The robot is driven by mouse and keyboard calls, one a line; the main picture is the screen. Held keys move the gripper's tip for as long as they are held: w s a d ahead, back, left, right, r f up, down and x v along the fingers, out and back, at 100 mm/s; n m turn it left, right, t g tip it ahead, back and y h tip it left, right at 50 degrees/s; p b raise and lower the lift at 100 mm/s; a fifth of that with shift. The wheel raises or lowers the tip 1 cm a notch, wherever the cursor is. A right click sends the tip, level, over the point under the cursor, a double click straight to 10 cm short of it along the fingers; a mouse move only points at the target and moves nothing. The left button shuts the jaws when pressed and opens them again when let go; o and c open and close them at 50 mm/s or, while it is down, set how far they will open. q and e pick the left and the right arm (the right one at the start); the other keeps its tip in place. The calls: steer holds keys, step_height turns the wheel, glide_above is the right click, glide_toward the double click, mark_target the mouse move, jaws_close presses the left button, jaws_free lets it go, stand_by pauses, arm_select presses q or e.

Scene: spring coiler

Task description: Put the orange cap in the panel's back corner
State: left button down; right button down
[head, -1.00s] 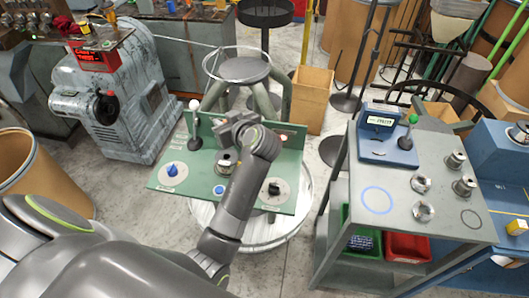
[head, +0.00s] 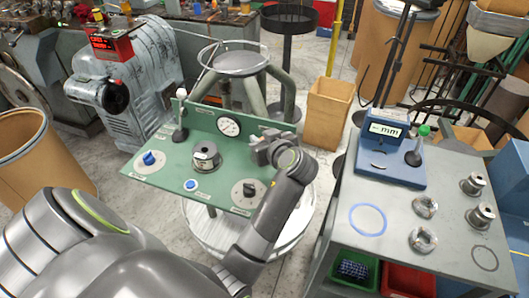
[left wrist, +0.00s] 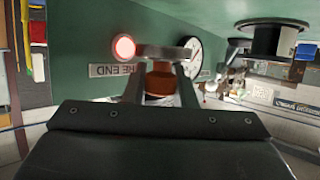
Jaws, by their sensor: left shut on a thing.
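The green panel (head: 178,174) has a flat deck and an upright back wall. My left gripper (head: 268,147) is at the right end of that back wall, above the deck. In the left wrist view my left gripper (left wrist: 162,62) is shut on the orange cap (left wrist: 160,83), which sits between its two fingers close to the panel's green surface (left wrist: 70,65). A lit red lamp (left wrist: 124,47) with a label is just left of the fingers there. The cap is hidden in the head view, and I cannot tell whether it touches the panel. My right gripper is not in view.
The panel carries a white dial gauge (head: 229,126), a metal spool (head: 205,155), a blue knob (head: 149,158), a blue button (head: 191,184), a black knob (head: 249,189) and a white-tipped lever (head: 180,118). A grey cart (head: 385,245) stands to the right.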

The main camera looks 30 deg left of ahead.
arm_select(q)
steer(key=shift+f, duration=2.25)
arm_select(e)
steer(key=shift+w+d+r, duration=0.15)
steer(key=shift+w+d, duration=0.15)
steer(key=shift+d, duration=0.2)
arm_select(q)
steer(key=shift+d, duration=0.1)
steer(key=shift+f, duration=0.2)
steer(key=c, duration=1.2)
jaws_free()
steer(key=shift+r, duration=0.1)
